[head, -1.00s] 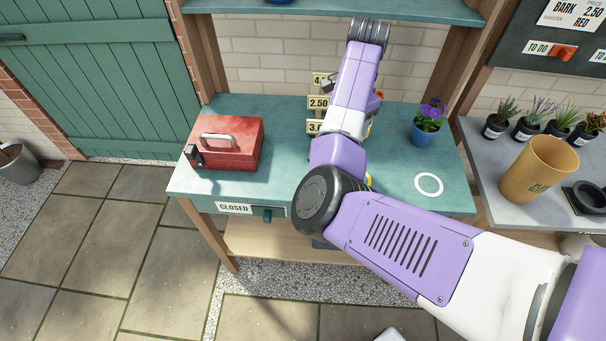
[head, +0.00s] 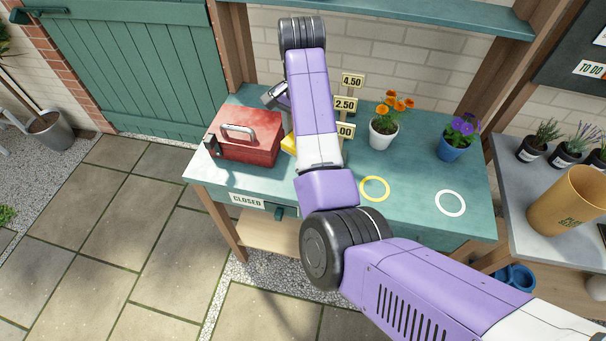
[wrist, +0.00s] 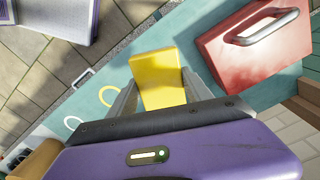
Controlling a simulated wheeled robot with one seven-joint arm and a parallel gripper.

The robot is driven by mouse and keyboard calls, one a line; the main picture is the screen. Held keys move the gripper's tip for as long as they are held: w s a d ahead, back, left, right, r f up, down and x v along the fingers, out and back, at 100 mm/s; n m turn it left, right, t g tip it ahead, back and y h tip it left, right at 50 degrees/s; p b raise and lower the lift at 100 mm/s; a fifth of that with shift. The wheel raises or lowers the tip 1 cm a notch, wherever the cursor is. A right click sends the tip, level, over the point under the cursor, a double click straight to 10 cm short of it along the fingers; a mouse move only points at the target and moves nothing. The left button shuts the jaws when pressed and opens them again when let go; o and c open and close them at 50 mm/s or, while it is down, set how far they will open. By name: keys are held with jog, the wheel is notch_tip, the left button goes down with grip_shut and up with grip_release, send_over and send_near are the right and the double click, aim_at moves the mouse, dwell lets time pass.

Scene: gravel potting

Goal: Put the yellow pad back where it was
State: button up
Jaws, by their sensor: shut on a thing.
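The yellow pad (wrist: 157,72) is between the two fingers of my gripper (wrist: 158,88) in the wrist view, and the gripper is shut on it. In the head view a sliver of the yellow pad (head: 288,143) shows between the red toolbox and my arm. My arm hides the rest of it and most of the gripper. The pad is over the teal bench, beside the toolbox; I cannot tell whether it touches the bench. A yellow ring (head: 362,191) and a white ring (head: 438,204) are marked on the bench to the right.
The red toolbox (head: 245,150) stands left on the bench. Price signs (head: 345,104), a white pot of orange flowers (head: 382,137) and a blue pot of violet flowers (head: 453,150) stand towards the back. The bench (head: 415,190) is clear around the rings.

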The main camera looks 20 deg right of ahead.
notch_tip(320, 180, down, 10)
jog(key=b, duration=0.5)
jog(key=shift+s, duration=0.15)
jog(key=shift+f, duration=2.85)
jog(key=shift+f, duration=0.15)
jog(key=o, duration=1.3)
